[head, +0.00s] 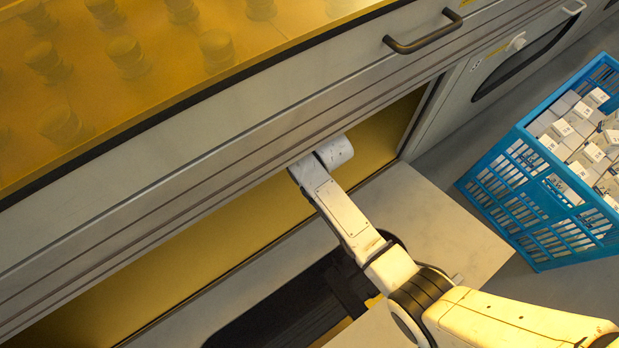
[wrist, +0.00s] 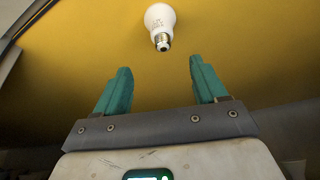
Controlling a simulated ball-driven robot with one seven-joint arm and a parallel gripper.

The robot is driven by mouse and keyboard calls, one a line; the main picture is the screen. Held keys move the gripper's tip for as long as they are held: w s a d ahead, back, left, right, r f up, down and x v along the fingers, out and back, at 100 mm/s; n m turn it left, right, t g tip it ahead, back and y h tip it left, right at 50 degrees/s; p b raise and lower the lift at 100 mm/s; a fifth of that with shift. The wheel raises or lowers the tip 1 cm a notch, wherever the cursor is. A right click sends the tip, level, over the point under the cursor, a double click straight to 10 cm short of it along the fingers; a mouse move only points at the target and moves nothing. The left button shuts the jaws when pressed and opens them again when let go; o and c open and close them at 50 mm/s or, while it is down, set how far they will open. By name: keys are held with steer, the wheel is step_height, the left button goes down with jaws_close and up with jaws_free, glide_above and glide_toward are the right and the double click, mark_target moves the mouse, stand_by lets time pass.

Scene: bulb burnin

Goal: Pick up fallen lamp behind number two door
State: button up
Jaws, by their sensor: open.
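The fallen lamp is a white bulb (wrist: 160,24) with a silver screw base, lying on a yellow surface in the wrist view. Its base points toward my gripper (wrist: 162,84). My gripper is open and empty, its two green fingers apart, with the bulb beyond the fingertips and roughly centred between them. In the head view my arm reaches into the open lower compartment (head: 383,138) of the grey cabinet, under its front rail. The gripper and the bulb are hidden there. A lowered door panel (head: 440,215) lies below the opening; I see no number on it.
A blue crate (head: 541,222) full of small white boxes stands on the floor at the right. A dark handle (head: 423,33) sticks out from the cabinet front above the opening. A closed door with a dark window (head: 520,62) is to the right.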

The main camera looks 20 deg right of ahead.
steer(key=b+x, duration=0.3)
steer(key=x, duration=0.3)
steer(key=shift+w+a, duration=0.1)
steer(key=shift+w, duration=0.05)
steer(key=b+x, duration=0.4)
steer(key=shift+a, duration=0.15)
steer(key=shift+w+f+b, duration=0.2)
steer(key=shift+f+b, duration=0.25)
steer(key=shift+f, duration=0.1)
steer(key=shift+c, duration=0.4)
steer(key=c, duration=1)
steer(key=shift+r, duration=0.1)
steer(key=shift+c, duration=0.2)
